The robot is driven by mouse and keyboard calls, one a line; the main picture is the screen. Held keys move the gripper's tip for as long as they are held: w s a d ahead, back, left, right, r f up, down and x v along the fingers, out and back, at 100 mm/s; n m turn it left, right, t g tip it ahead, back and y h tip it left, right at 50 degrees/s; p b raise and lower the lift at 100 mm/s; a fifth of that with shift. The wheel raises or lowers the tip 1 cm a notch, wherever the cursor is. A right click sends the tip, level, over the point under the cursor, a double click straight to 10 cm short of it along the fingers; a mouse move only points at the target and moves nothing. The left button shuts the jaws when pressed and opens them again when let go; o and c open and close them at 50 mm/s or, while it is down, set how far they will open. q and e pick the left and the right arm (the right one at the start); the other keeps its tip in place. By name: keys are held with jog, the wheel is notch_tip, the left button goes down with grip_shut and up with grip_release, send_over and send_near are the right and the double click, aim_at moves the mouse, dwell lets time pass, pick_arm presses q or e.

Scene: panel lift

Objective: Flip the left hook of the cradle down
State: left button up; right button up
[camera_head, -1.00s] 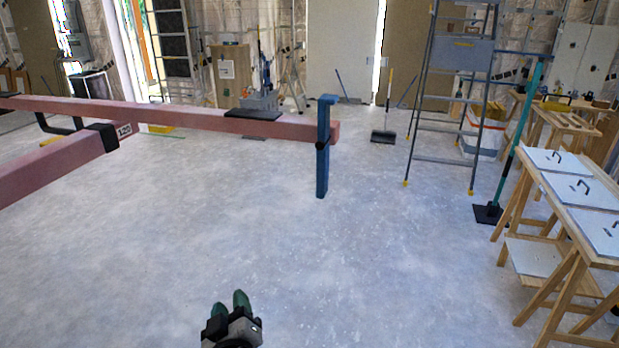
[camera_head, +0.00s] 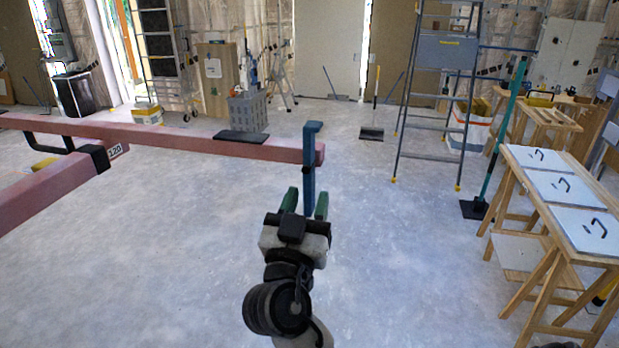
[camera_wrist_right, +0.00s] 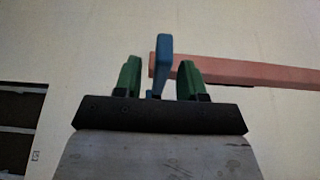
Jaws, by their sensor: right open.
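A blue hook (camera_head: 309,172) stands upright at the near end of the pink cradle beam (camera_head: 200,143), with a short tab at its top and its lower part hanging below the beam. It is the only hook I see. My right gripper (camera_head: 306,203) is open, with its green fingertips around the lower end of the hook in the head view. In the right wrist view the hook (camera_wrist_right: 163,60) shows between the two fingers (camera_wrist_right: 159,80), with the pink beam (camera_wrist_right: 245,74) running off to the right. I cannot tell the exact depth or any contact. My left gripper is out of view.
A second pink bar (camera_head: 50,195) with a black bracket joins at the left. A grey crate (camera_head: 248,110) shows behind the beam. A ladder (camera_head: 435,100) and a wooden trestle table (camera_head: 545,240) stand at the right. The floor between is clear.

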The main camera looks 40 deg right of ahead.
jog(key=shift+x, duration=0.9)
jog(key=shift+c, duration=0.3)
grip_shut()
